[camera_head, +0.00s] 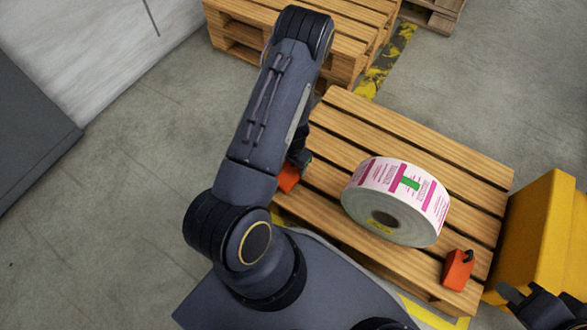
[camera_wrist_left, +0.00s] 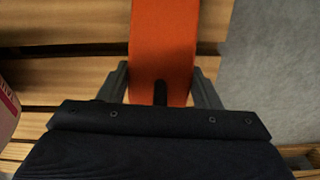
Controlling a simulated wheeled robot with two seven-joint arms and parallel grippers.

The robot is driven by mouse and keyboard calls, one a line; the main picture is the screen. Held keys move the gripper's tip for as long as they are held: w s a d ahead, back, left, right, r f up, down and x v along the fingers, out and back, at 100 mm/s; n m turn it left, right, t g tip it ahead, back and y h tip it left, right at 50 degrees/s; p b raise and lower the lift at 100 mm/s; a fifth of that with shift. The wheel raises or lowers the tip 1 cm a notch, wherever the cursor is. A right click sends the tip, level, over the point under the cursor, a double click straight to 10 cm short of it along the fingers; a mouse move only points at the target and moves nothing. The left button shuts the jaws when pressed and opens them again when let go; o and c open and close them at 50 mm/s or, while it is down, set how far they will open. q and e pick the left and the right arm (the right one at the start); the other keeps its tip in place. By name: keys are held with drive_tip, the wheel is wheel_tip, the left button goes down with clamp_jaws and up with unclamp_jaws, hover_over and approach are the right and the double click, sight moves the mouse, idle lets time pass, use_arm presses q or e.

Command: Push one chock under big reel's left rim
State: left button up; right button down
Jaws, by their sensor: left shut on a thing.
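The big reel (camera_head: 395,200), a white label roll with pink print and a green patch, lies on the wooden pallet (camera_head: 420,137). One orange chock (camera_head: 288,178) is left of the reel, partly hidden by my left arm. My left gripper (camera_head: 300,160), mostly hidden behind the arm, is shut on this chock. In the left wrist view the chock (camera_wrist_left: 163,45) is between the two fingers, above the pallet slats. The reel's edge (camera_wrist_left: 8,105) shows at the left there. A second orange chock (camera_head: 458,269) sits on the pallet's right corner. My right gripper (camera_head: 530,303) shows only partly at the bottom right.
A yellow block-like body (camera_head: 540,235) stands right of the pallet. More stacked pallets (camera_head: 235,30) are at the back, beside a yellow-black floor stripe (camera_head: 385,62). A grey cabinet (camera_head: 35,125) is at the far left. Grey floor is free between cabinet and pallet.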

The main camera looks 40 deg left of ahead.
use_arm(q)
drive_tip(key=shift+f, duration=0.85)
drive_tip(key=shift+f, duration=0.15)
drive_tip(key=o, duration=1.2)
